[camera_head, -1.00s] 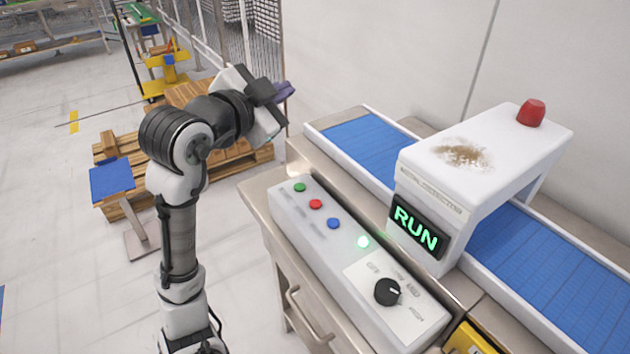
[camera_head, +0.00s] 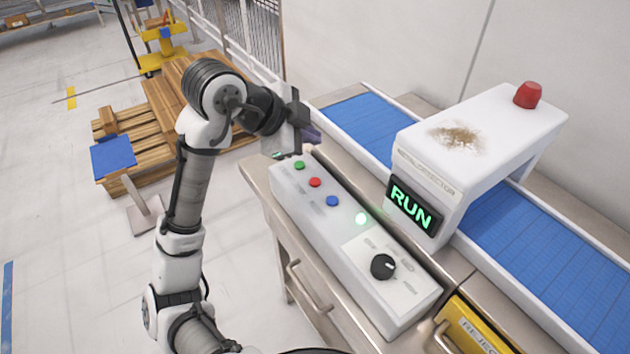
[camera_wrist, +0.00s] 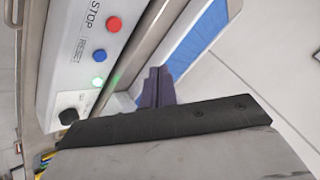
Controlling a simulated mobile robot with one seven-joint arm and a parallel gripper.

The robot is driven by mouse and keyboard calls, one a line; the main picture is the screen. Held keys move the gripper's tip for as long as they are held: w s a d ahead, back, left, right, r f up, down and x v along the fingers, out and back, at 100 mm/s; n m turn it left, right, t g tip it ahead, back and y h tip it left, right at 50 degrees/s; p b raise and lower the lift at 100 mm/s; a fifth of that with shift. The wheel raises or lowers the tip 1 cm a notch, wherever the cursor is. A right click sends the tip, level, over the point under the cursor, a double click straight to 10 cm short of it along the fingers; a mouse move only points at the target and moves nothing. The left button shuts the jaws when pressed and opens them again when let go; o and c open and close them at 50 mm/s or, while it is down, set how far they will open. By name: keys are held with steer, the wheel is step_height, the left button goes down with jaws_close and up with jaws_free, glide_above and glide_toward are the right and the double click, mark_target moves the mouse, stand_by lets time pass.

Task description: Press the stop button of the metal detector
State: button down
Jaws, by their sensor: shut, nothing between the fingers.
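The metal detector (camera_head: 470,140) is a white arch over a blue conveyor, with a lit green RUN display (camera_head: 413,205). Its white control box (camera_head: 335,235) has a green button (camera_head: 299,165), a red button (camera_head: 315,182), a blue button (camera_head: 332,200), a lit green lamp and a black knob (camera_head: 383,267). In the wrist view the red button (camera_wrist: 114,24) sits beside the word STOP. My gripper (camera_head: 311,137) is above the far end of the box, near the green button and apart from the red one. Its dark fingers (camera_wrist: 156,86) are shut and empty in the wrist view.
The blue conveyor (camera_head: 550,260) runs behind the box, and a red dome (camera_head: 528,95) tops the detector. A yellow bin (camera_head: 475,330) is at the lower right. Wooden pallets (camera_head: 135,145) and a blue panel on a stand (camera_head: 113,157) are left of the bench.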

steer(key=shift+f+b, duration=3)
steer(key=shift+f, duration=1)
steer(key=shift+f+b, duration=0.4)
steer(key=shift+f, duration=0.05)
steer(key=shift+f+b, duration=0.35)
steer(key=shift+r, duration=0.1)
steer(key=shift+r+p, duration=0.6)
steer(key=shift+r, duration=0.1)
steer(key=shift+r, duration=0.1)
steer(key=shift+r+p, duration=2)
steer(key=shift+r, duration=0.4)
